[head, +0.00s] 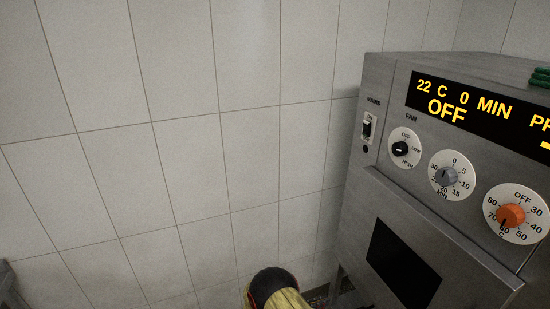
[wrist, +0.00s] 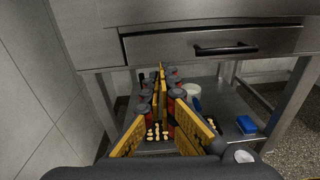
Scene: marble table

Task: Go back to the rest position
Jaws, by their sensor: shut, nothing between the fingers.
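My gripper (wrist: 161,82) shows in the wrist view as two yellow-and-black fingers. They run up the picture and come together at their tips, shut with nothing seen between them. It points at the space under a steel drawer front (wrist: 215,46) and is apart from the drawer's black handle (wrist: 226,49). In the head view only a rounded yellow, black and red part of my arm shows at the bottom edge, and my fingertips are not seen there.
A steel cabinet (head: 385,192) with dials stands at the right in the head view. Its display (head: 465,105) reads 22 C, 0 MIN, OFF. A tiled wall (head: 180,120) fills the left. In the wrist view, a low steel shelf holds a blue item (wrist: 246,124).

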